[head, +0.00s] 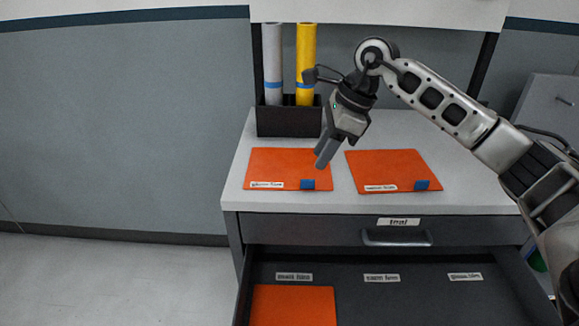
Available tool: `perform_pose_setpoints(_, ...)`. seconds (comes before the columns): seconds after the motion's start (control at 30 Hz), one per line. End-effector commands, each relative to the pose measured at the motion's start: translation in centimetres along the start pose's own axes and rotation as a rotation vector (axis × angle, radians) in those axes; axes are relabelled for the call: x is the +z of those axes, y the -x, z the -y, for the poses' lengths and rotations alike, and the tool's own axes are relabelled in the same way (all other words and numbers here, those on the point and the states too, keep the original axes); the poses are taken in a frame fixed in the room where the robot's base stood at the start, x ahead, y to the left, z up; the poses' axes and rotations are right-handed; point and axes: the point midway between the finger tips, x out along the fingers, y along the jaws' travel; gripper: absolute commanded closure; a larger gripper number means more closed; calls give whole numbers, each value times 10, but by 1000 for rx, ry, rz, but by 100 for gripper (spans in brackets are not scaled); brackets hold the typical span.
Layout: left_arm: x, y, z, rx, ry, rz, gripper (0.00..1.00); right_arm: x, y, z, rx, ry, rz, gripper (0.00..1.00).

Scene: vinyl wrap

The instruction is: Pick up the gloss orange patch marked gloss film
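Two flat orange patches lie on the white cabinet top. The left patch (285,167) has a small label that seems to read gloss film and a blue tab at its lower right. The right patch (385,168) has a label that seems to read satin film and a similar blue tab. My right gripper (321,160) points down over the right edge of the left patch and hides a little of it. Its fingers look close together, but the gap between them is unclear, and nothing is seen held. My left gripper is out of view.
A dark bin (288,121) behind the patches holds a grey roll (273,60) and a yellow roll (305,50).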

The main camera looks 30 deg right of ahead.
Motion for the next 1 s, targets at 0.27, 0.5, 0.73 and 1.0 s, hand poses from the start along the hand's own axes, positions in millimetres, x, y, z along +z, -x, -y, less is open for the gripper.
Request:
perform_pose_setpoints(0.27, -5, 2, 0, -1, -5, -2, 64, 1, -22, -3, 4, 0, -1, 69)
perform_pose_setpoints(0.5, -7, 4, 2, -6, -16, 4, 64, 2, -56, -8, 3, -1, 1, 69)
perform_pose_setpoints(0.73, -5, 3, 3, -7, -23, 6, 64, 2, -63, -7, -1, 0, 1, 69)
perform_pose_setpoints(1.0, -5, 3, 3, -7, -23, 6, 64, 2, -62, -7, 0, 0, 1, 100)
